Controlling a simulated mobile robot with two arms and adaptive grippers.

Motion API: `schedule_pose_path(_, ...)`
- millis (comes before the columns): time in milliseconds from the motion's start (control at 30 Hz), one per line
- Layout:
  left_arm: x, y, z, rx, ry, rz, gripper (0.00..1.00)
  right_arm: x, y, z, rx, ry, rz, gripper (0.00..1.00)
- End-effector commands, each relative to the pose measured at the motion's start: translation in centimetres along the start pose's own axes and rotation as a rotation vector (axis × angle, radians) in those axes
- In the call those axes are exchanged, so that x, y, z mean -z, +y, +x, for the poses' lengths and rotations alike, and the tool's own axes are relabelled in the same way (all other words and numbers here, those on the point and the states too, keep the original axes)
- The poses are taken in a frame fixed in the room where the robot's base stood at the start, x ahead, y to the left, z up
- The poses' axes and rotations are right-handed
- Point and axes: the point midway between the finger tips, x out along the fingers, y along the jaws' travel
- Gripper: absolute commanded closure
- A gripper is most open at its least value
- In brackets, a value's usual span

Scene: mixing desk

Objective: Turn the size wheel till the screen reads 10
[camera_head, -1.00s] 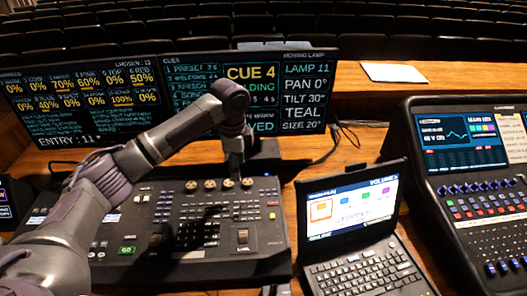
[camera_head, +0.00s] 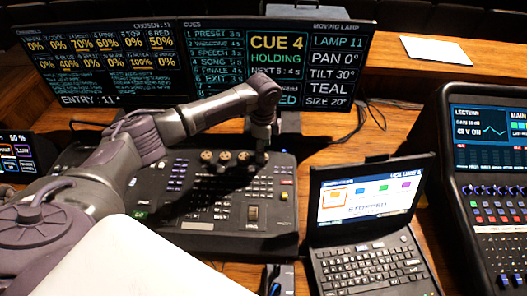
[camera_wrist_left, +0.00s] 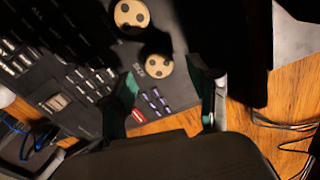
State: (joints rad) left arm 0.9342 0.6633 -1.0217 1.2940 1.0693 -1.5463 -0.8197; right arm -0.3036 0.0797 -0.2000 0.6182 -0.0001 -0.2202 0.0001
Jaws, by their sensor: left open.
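The moving lamp screen (camera_head: 333,75) at the back reads LAMP 11, PAN 0°, TILT 30°, TEAL, SIZE 20°. A row of brass wheels runs along the back of the black desk (camera_head: 180,232). The size wheel, at the row's right end, is hidden behind my gripper in the head view. My left gripper (camera_head: 261,157) points down over that end. In the left wrist view the size wheel (camera_wrist_left: 159,68) lies between the open fingers (camera_wrist_left: 166,88); I cannot tell whether they reach down around it. Another wheel (camera_wrist_left: 131,14) is beside it. My right gripper is out of view.
The other wheels (camera_head: 224,157) stand close to the left of my gripper. A laptop (camera_head: 366,205) stands open at the right front, with a sound console (camera_head: 490,190) beyond it. A white sheet (camera_head: 436,50) lies on the back ledge. Cables (camera_head: 372,112) run behind the laptop.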

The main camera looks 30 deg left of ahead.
Motion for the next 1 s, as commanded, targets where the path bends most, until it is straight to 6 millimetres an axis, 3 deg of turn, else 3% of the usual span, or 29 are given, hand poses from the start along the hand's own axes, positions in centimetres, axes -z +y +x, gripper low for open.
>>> schedule_pose_path(233,0.0,0.1,2.7,-0.002,0.000,-0.001,0.39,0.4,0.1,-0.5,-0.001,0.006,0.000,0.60)
schedule_pose_path(567,0.0,0.0,3.1,0.000,0.000,0.000,0.39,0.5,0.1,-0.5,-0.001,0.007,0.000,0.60)
schedule_pose_path(933,0.0,0.0,3.0,-0.001,0.000,0.000,0.99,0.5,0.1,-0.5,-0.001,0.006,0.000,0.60)
schedule_pose_path(1000,0.0,0.0,3.0,-0.001,0.000,-0.001,0.99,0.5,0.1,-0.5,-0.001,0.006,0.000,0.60)
